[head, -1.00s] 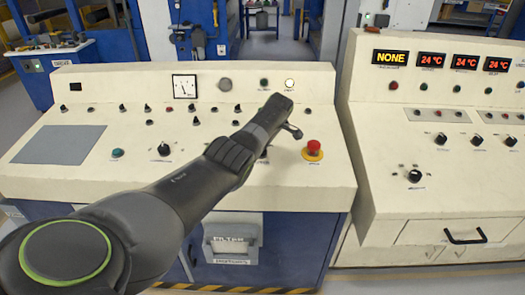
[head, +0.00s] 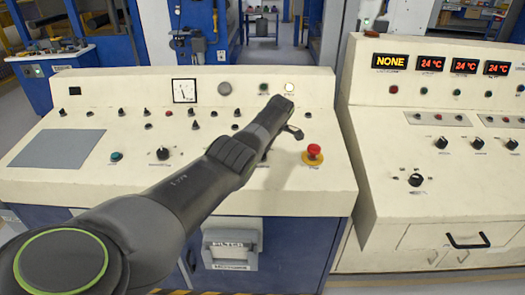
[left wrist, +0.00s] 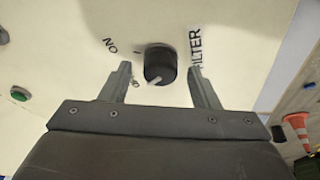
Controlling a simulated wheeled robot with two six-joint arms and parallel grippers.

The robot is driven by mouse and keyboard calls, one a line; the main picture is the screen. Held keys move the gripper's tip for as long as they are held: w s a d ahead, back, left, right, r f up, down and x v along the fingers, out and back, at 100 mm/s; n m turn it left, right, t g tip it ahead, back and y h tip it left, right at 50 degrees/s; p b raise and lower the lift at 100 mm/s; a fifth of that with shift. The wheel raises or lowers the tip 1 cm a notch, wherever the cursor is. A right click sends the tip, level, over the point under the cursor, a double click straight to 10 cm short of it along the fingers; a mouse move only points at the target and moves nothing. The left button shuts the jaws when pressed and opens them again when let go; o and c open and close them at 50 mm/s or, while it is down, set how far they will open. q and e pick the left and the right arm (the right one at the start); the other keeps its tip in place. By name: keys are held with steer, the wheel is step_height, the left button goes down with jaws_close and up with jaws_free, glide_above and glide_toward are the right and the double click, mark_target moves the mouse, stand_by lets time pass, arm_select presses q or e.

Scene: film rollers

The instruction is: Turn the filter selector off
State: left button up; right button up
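In the left wrist view a round black knob (left wrist: 160,62) sits on the cream panel beside a FILTER label (left wrist: 195,48). A small lettered mark resembling ON or NO stands to its left. The knob's pale pointer mark faces down and slightly left in that view, toward a label partly hidden by a finger. My left gripper (left wrist: 160,68) is open, one finger on each side of the knob, with visible gaps. In the head view my left arm (head: 190,190) reaches over the middle console and hides this knob; the finger ends are unclear. My right gripper is not in view.
A red mushroom button (head: 313,152) on a yellow base stands close to the right of my arm. Other small knobs (head: 163,153) and an analogue meter (head: 184,90) are on the same cream console (head: 60,190). A second console with displays (head: 390,61) stands at right.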

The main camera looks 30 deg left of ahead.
arm_select(q)
steer(key=shift+d+r, duration=0.2)
steer(key=shift+r, duration=0.3)
steer(key=b+v, duration=0.1)
steer(key=v, duration=1.5)
steer(key=shift+r, duration=0.2)
steer(key=shift+s+f, duration=0.1)
